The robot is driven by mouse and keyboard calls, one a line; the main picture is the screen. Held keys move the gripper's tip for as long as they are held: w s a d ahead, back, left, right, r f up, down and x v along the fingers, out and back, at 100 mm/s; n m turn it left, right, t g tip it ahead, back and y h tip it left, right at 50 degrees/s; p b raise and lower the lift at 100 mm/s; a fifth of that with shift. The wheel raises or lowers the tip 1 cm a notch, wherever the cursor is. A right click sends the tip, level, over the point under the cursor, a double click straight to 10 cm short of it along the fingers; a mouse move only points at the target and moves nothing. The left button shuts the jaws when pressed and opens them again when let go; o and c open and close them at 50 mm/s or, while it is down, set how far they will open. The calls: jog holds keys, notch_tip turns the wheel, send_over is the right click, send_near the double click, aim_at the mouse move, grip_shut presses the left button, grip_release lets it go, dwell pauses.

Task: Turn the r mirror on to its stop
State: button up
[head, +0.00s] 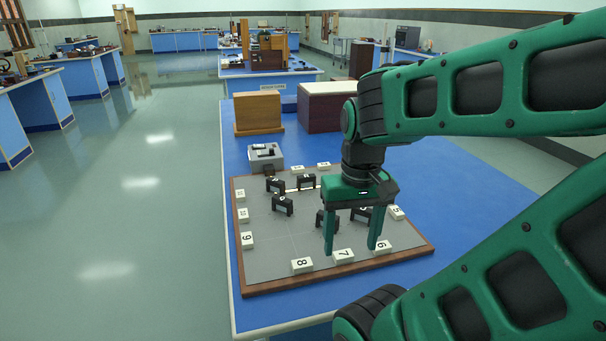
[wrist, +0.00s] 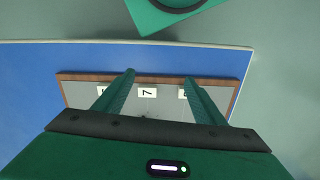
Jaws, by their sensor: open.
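Several small black mirror mounts stand on the grey board (head: 262,257) with a brown wooden rim. One mount (head: 275,185) and another (head: 306,182) are at the back, one (head: 283,205) is left of the middle, and one (head: 322,219) and another (head: 360,213) are near my gripper. Their letters are too small to read, so I cannot tell which is the r mirror. My green gripper (head: 350,249) is open and empty, fingers pointing down over the front right of the board. In the wrist view my gripper (wrist: 159,77) shows spread fingers; no mount shows clearly there.
White numbered blocks, such as the 7 (head: 343,256) and the 8 (head: 302,265), line the board's edges. A grey device (head: 265,157) stands behind the board. A wooden box (head: 258,113) and a larger dark red box (head: 322,108) stand farther back on the blue bench (head: 420,280).

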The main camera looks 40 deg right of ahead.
jog(key=w+d+r, duration=0.4)
jog(key=w+d, duration=0.1)
jog(key=w, duration=0.3)
jog(key=n, duration=0.1)
send_over(306, 175)
notch_tip(306, 175, down, 2)
notch_tip(306, 175, down, 11)
jog(key=shift+a+r, duration=0.1)
jog(key=shift+r, duration=0.1)
jog(key=c, duration=1.1)
